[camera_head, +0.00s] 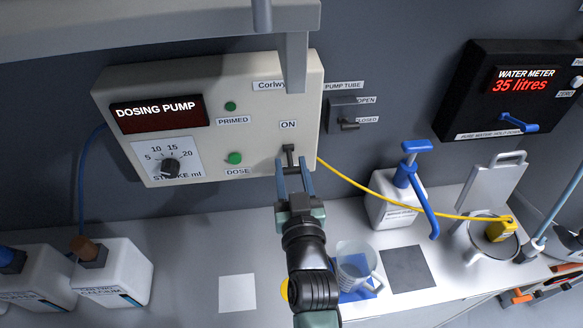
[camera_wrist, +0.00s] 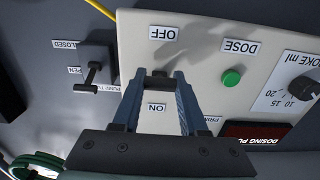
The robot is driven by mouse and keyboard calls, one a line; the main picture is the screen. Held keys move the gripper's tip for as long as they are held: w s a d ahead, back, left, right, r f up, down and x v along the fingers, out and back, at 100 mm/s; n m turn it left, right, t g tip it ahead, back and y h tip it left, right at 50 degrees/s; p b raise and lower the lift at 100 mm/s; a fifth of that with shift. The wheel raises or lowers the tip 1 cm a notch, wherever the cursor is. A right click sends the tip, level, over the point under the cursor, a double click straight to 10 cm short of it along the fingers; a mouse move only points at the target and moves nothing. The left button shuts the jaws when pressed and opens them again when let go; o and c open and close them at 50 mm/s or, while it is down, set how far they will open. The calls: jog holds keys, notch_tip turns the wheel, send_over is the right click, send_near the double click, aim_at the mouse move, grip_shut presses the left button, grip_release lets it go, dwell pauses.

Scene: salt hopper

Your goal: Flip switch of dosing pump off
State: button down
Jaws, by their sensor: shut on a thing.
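The dosing pump (camera_head: 215,120) is a pale box on the back wall with a dark lettered display. Its dark switch lever (camera_head: 289,152) sits at the lower right of the panel, below the ON label (camera_head: 288,125). The OFF label (camera_wrist: 167,33) shows only in the wrist view, opposite ON. My gripper (camera_head: 292,164) is at the switch, its blue-grey fingers shut on the lever. In the wrist view the lever (camera_wrist: 158,80) is between the fingertips, between the ON and OFF labels. The fingers partly hide it, so its exact tilt is unclear.
The pump tube switch (camera_head: 347,122) is right of the pump. A yellow tube (camera_head: 360,187) runs from the pump to a metal pot (camera_head: 477,250). Below are a white pump bottle (camera_head: 393,208), a clear jug (camera_head: 355,262) and white canisters (camera_head: 118,268). A grey overhang (camera_head: 150,22) is above.

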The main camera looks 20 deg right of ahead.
jog(key=shift+f+b, duration=0.55)
jog(key=shift+b, duration=1.5)
jog(key=shift+t+b, duration=0.4)
jog(key=shift+b, duration=0.3)
jog(key=b, duration=0.3)
jog(key=shift+w+t, duration=0.1)
jog(key=shift+t, duration=0.2)
jog(key=shift+r+b, duration=0.1)
jog(key=shift+b, duration=0.3)
jog(key=shift+r, duration=0.1)
jog(key=shift+c, duration=2.2)
grip_release()
